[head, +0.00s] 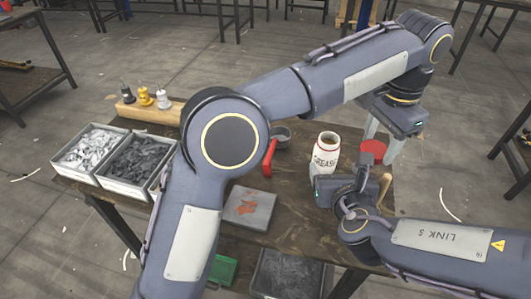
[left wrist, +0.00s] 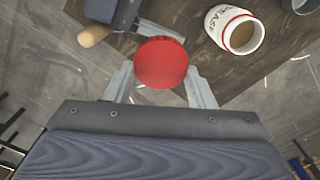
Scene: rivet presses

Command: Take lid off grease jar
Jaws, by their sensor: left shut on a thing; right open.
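The grease jar (head: 325,155) is a white jar marked GREASE, standing upright on the table with its mouth uncovered and brown inside. It also shows in the left wrist view (left wrist: 236,30). My left gripper (head: 381,144) is shut on the red lid (head: 373,147), held to the right of the jar and apart from it. In the left wrist view the lid (left wrist: 160,62) sits between both fingers. My right gripper (head: 338,177) is open, just in front of the jar; whether it touches the jar is hard to tell.
A grey cup (head: 281,136) and a red-handled tool (head: 269,158) lie left of the jar. A grey case (head: 248,206) is nearer the front. A wooden handle (left wrist: 95,35) shows beside my right gripper.

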